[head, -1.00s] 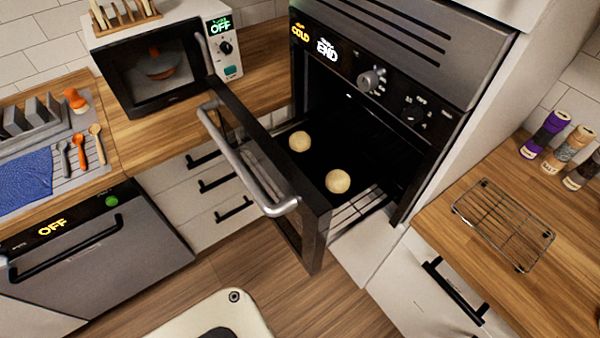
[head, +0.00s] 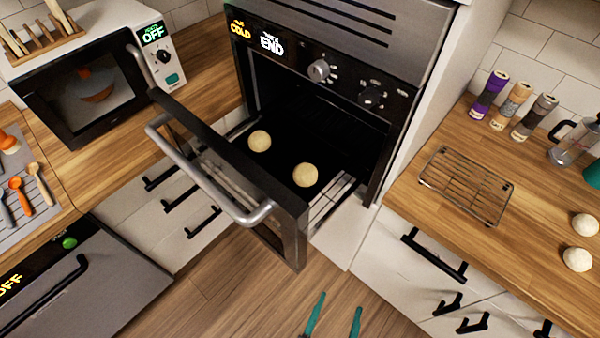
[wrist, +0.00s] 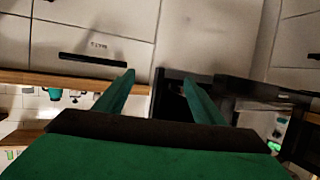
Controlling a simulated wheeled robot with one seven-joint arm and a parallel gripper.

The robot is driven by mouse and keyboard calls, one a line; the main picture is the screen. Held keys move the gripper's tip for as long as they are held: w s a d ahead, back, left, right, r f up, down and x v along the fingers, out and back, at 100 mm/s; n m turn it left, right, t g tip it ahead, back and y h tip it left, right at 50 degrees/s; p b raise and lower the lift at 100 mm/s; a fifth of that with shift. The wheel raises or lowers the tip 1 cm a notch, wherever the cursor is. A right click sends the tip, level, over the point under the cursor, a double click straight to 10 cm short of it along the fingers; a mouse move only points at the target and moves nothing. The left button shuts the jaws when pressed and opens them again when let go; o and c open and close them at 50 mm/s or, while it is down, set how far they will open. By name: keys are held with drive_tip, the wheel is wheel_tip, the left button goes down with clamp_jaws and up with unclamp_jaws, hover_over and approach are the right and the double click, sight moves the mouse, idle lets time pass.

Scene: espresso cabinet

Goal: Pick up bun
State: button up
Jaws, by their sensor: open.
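Two pale round buns, one at the left (head: 260,141) and one nearer (head: 305,175), sit on a dark tray in the open oven (head: 330,130). Two more buns, a farther one (head: 585,224) and a nearer one (head: 577,260), lie on the right counter at the picture's edge. My gripper (head: 335,298) has two green fingers, apart and empty, low in the head view over the floor, in front of the oven. In the wrist view my gripper (wrist: 158,85) is also open with nothing between the fingers. No bun is clear there.
The oven door (head: 225,180) stands open, its handle jutting left. A wire rack (head: 467,186) lies empty on the right counter (head: 410,200), with spice jars (head: 488,95) behind it. A microwave (head: 85,90) stands at the left. The floor in front is clear.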

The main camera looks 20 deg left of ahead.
sight(311, 178)
drive_tip(key=w+r+n+g+y, duration=0.3)
drive_tip(key=w+y, duration=0.1)
drive_tip(key=w, duration=1.6)
drive_tip(key=w+a+r+n+g+y, duration=0.1)
drive_tip(key=a+r+n+y, duration=0.1)
drive_tip(key=a+r, duration=0.1)
drive_tip(key=a+r+n+y, duration=0.2)
drive_tip(key=a+r, duration=0.1)
drive_tip(key=w+a+r+n+g+y, duration=0.1)
drive_tip(key=a+r+n+y, duration=0.1)
drive_tip(key=a+n, duration=0.1)
drive_tip(key=shift+w+a+r+g+y, duration=0.3)
drive_tip(key=shift+a+r, duration=0.1)
drive_tip(key=shift+n+y, duration=0.3)
drive_tip(key=x, duration=0.5)
drive_tip(key=shift+s+a, duration=0.1)
drive_tip(key=shift+a, duration=0.25)
drive_tip(key=shift+x, duration=2.9)
drive_tip(key=shift+r, duration=0.2)
drive_tip(key=c, duration=0.8)
